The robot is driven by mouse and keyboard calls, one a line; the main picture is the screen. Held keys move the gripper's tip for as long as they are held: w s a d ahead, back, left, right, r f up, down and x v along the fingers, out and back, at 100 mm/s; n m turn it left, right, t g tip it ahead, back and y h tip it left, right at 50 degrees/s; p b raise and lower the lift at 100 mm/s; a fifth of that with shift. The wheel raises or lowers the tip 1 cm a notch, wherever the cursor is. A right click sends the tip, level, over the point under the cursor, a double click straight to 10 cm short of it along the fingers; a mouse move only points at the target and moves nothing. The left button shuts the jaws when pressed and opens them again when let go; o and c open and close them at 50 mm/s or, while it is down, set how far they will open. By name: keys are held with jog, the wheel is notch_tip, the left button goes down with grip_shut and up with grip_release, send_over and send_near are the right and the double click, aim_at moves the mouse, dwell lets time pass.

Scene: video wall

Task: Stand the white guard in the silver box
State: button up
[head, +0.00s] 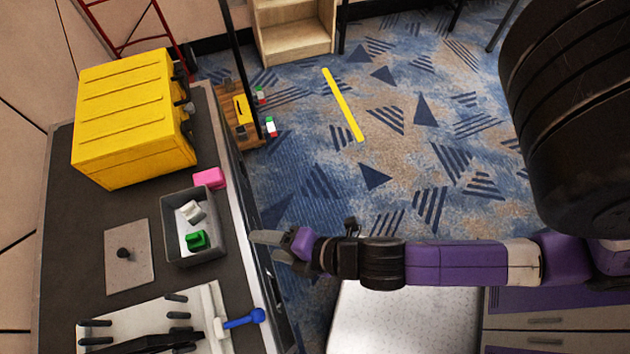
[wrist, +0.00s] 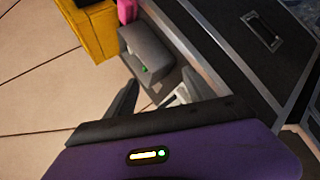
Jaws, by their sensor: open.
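A grey open box (head: 168,234), the closest match to the silver box, stands on the dark counter. A small white piece (head: 190,211), probably the white guard, lies inside toward the far end. A green piece (head: 197,240) lies nearer in the same box. My gripper (head: 272,245) is open and empty, near the counter's right edge, to the right of the box and apart from it. In the wrist view the box (wrist: 138,40) shows ahead, beyond the fingers, with a bit of green inside; I cannot make out the white piece there.
A yellow case (head: 130,115) stands behind the box, and a pink block (head: 210,178) sits by its far right corner. In front, a white board (head: 130,308) holds black pegs and a blue-handled tool (head: 243,318).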

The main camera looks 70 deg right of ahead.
jog(key=s+d+r+m+t, duration=0.1)
jog(key=s+r+m+t, duration=0.1)
jog(key=s+r+m, duration=0.3)
jog(key=s+d+r+m+t, duration=0.1)
jog(key=s+r+m, duration=0.4)
jog(key=r+m, duration=0.5)
jog(key=shift+d+r+m+t, duration=0.25)
jog(key=shift+d+m+t, duration=0.15)
jog(key=shift+d+m, duration=0.25)
